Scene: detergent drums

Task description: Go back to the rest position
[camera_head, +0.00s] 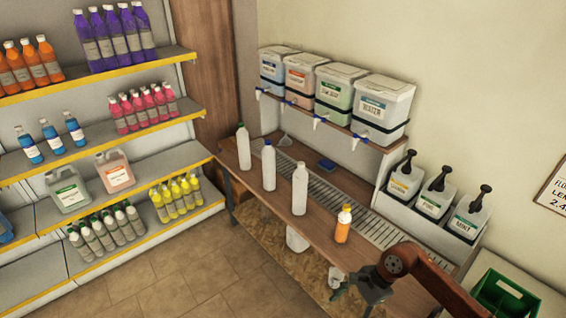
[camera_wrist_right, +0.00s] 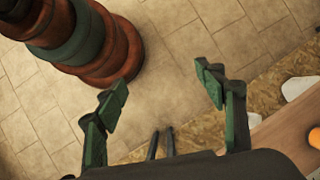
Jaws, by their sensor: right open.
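My right arm comes in from the lower right in the head view. Its gripper (camera_head: 352,291) hangs at the counter's front edge, close to the orange bottle (camera_head: 343,224) but apart from it. In the right wrist view the gripper (camera_wrist_right: 162,90) has its two green-padded fingers spread wide, with only floor tiles showing between them. It holds nothing. The orange bottle also shows at the right edge of that view (camera_wrist_right: 314,136). My left gripper is in neither view.
White bottles (camera_head: 299,190) stand upright in a row on the wooden counter (camera_head: 318,228). Drums with taps (camera_head: 340,93) sit on the shelf above. Pump containers (camera_head: 436,200) stand at the back right, a green crate (camera_head: 503,293) at lower right. Shelves (camera_head: 150,165) fill the left; floor between is clear.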

